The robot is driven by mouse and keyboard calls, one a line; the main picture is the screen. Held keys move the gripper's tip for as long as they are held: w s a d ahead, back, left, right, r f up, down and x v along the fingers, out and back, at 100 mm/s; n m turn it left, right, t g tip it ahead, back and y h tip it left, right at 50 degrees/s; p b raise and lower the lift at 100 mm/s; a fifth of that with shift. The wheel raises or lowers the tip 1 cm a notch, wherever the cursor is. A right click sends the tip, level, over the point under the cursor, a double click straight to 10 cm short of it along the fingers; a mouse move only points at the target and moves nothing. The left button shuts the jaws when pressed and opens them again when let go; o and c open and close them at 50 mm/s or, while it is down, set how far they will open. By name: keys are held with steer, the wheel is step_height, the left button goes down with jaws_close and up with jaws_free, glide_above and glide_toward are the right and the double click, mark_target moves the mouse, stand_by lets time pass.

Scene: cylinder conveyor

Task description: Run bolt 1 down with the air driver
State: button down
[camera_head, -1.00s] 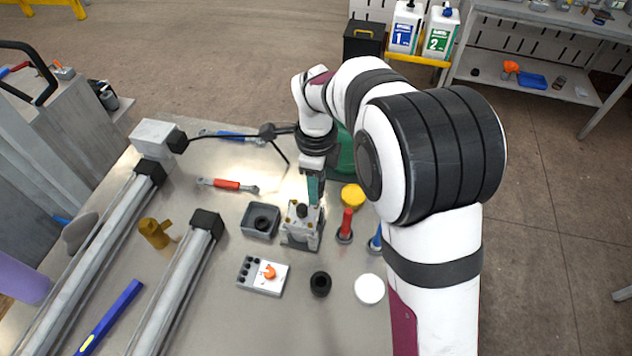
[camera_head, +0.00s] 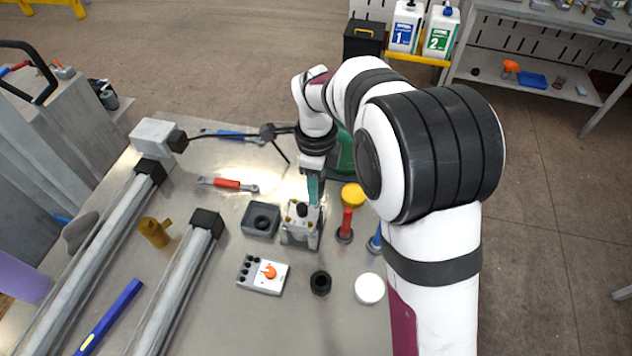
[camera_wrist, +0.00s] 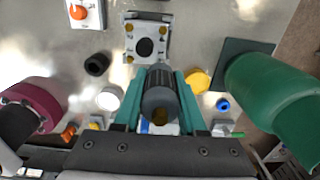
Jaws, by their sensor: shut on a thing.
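My gripper (camera_wrist: 160,110) is shut on a dark grey cylindrical tool (camera_wrist: 160,90), which looks like the air driver. It has a brass-coloured end. In the head view my gripper (camera_head: 314,190) is just behind and right of the top of the grey cylinder block (camera_head: 300,234). The block also shows in the wrist view (camera_wrist: 132,44), beyond the tool, with a dark round centre and brass-coloured bolts near its corners. I cannot tell which is bolt 1. The tool's tip is not clearly seen, nor whether it touches a bolt.
Close around the block stand a grey tray (camera_head: 260,220), a red-handled piece (camera_head: 347,222), a yellow cap (camera_head: 352,194), a black ring (camera_head: 320,284), a white disc (camera_head: 369,289) and a control box (camera_head: 250,278). A large green object (camera_wrist: 275,90) is right of the gripper.

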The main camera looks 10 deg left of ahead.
steer(key=shift+f, duration=0.45)
stand_by(1.8)
steer(key=shift+r, duration=3.05)
